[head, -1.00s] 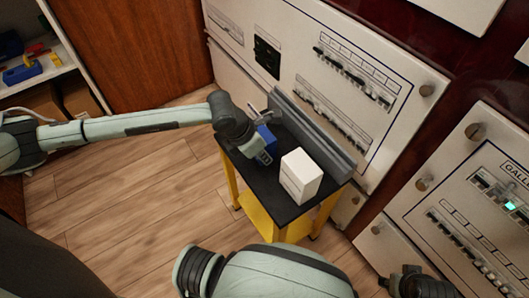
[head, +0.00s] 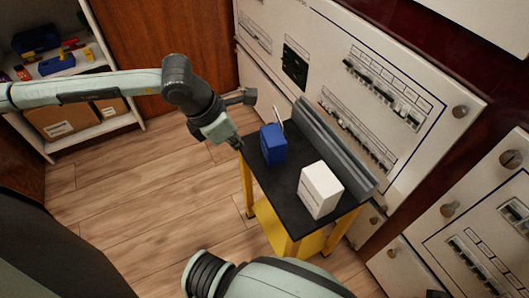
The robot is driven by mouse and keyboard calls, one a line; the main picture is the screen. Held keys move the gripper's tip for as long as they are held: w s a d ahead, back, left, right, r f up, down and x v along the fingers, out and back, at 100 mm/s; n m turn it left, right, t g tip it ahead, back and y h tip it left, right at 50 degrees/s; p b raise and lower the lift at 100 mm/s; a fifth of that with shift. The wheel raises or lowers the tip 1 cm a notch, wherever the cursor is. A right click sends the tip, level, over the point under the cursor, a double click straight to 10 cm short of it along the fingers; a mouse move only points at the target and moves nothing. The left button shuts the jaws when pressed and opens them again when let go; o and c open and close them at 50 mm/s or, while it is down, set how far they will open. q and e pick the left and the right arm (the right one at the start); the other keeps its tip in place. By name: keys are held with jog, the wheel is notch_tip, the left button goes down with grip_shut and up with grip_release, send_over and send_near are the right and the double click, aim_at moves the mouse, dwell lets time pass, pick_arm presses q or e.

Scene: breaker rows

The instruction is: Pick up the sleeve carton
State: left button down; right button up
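A white box-shaped carton (head: 320,190) stands upright on the right part of a small black-topped table (head: 285,203). A smaller blue box (head: 273,147) stands on the same table to its left. I cannot read a label that tells which is the sleeve carton. My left gripper (head: 238,141) is at the table's left edge, left of the blue box and apart from both boxes. Its fingers are small and dark, and I cannot tell whether they are open. My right arm shows at the bottom, but its gripper is not clearly visible.
A grey ridged rail (head: 333,148) runs along the table's back edge, before the white breaker panel (head: 330,60). A thin metal piece (head: 279,117) stands behind the blue box. Shelves with boxes (head: 75,118) are at the left. Wooden floor (head: 150,190) is clear left of the table.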

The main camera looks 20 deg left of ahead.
pick_arm(q)
jog(key=shift+s+a+r, duration=0.5)
jog(key=shift+a, duration=0.2)
jog(key=shift+c, duration=2.3)
grip_release()
